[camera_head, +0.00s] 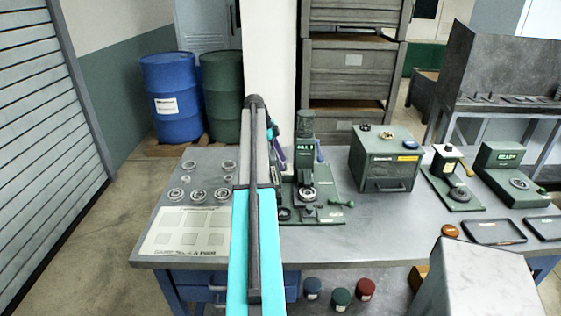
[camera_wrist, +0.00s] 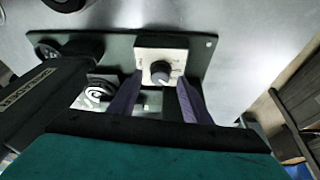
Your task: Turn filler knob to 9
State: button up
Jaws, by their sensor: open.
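In the wrist view a round dark grey knob (camera_wrist: 160,72) with a pale pointer line sits on a square cream dial plate (camera_wrist: 176,50). I take it to be the filler knob; the dial's marks are too small to read. My gripper (camera_wrist: 159,82) is open, with one purple finger on each side of the knob in this view. I cannot tell whether the fingers touch it. In the head view my gripper (camera_head: 277,146) is partly hidden behind my arm, beside a green machine (camera_head: 306,150) with a small display. The knob is not visible there.
In the wrist view the dial plate is on a dark green base (camera_wrist: 115,50), with a black round part (camera_wrist: 55,48) at left. In the head view metal rings (camera_head: 199,195) and a printed sheet (camera_head: 190,236) lie left; a green box (camera_head: 386,160) stands right.

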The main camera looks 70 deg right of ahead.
jog(key=b+v, duration=0.1)
jog(key=v, duration=1.2)
jog(key=shift+w+a+f, duration=0.1)
jog(key=shift+w, duration=0.05)
